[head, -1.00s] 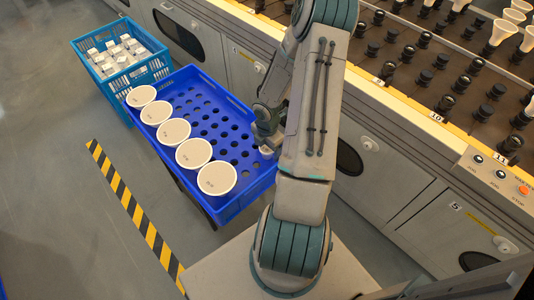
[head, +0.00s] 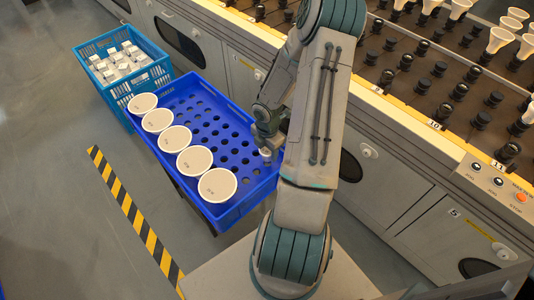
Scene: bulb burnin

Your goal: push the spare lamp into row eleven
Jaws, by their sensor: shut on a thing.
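My gripper (head: 264,143) is over the right side of the blue perforated tray, partly hidden by my own arm. It is shut on a small pale thing (head: 265,153), seemingly a lamp, of which only a little shows. I cannot tell whether that thing still touches the tray. The rack (head: 455,112) at the upper right has rows of black sockets. Its front edge carries the labels 10 (head: 434,125) and 11 (head: 498,165). A dark socket (head: 509,151) stands just behind label 11. White lamps (head: 498,40) stand in several sockets farther back.
The blue tray (head: 224,217) holds several round white lamps (head: 217,185) along its left side. A lighter blue crate (head: 125,90) of white boxes stands behind it. A control panel (head: 493,180) with buttons sits at the rack's front right. My arm spans the middle.

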